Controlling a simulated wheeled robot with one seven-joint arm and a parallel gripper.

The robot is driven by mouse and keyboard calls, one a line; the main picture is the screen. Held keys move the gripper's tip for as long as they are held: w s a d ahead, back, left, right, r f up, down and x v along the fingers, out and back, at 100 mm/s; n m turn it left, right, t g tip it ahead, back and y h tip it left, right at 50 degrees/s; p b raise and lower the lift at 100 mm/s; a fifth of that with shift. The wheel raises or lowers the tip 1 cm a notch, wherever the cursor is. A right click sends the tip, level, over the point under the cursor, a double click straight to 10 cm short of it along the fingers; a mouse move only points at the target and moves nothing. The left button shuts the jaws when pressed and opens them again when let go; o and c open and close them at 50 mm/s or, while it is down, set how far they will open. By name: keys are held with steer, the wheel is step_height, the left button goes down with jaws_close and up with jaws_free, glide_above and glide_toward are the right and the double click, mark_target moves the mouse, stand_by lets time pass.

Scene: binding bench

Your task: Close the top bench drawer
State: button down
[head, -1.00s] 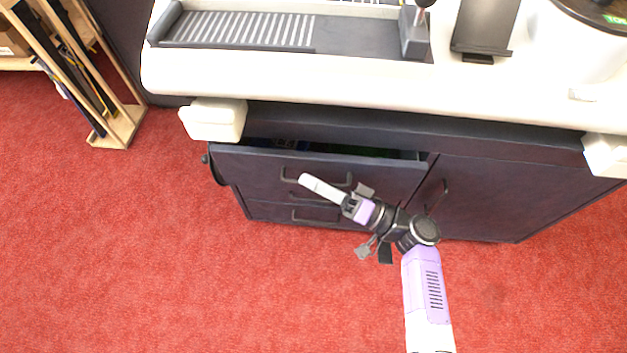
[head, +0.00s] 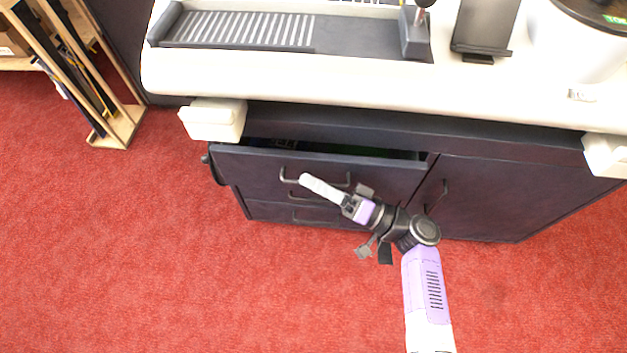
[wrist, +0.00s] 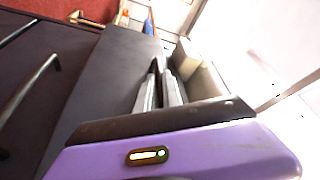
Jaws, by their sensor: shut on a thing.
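The top bench drawer (head: 250,166) stands partly open under the bench top in the head view. A dark gap shows behind its front, with something green inside. Its handle (head: 287,178) is a dark bar on the front, partly covered by my gripper. My gripper (head: 305,181) reaches in from the lower right with its fingers across this handle. It is shut on the handle, though the contact itself is hard to see. In the wrist view, the gripper's pale fingers (wrist: 160,92) are close together beside the dark drawer front (wrist: 108,75).
Lower drawers (head: 268,212) and a cupboard door (head: 485,195) are shut. The bench top (head: 360,82) overhangs the drawer. A white block (head: 213,120) juts out at the left bench corner. A wooden rack (head: 120,127) stands farther left. The red carpet (head: 150,260) in front is clear.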

mark_target(332, 173)
steer(key=w+b, duration=0.1)
steer(key=w, duration=0.1)
steer(key=w+b, duration=0.1)
steer(key=b, duration=0.1)
steer(key=shift+w+f, duration=0.2)
steer(key=shift+w, duration=0.2)
steer(key=shift+w+d+r, duration=0.1)
steer(key=shift+w+r, duration=0.1)
steer(key=shift+w, duration=0.1)
steer(key=c, duration=1.8)
jaws_free()
steer(key=shift+p+v, duration=0.5)
steer(key=shift+v, duration=2.7)
steer(key=shift+s+d+f, duration=0.2)
steer(key=shift+d, duration=0.45)
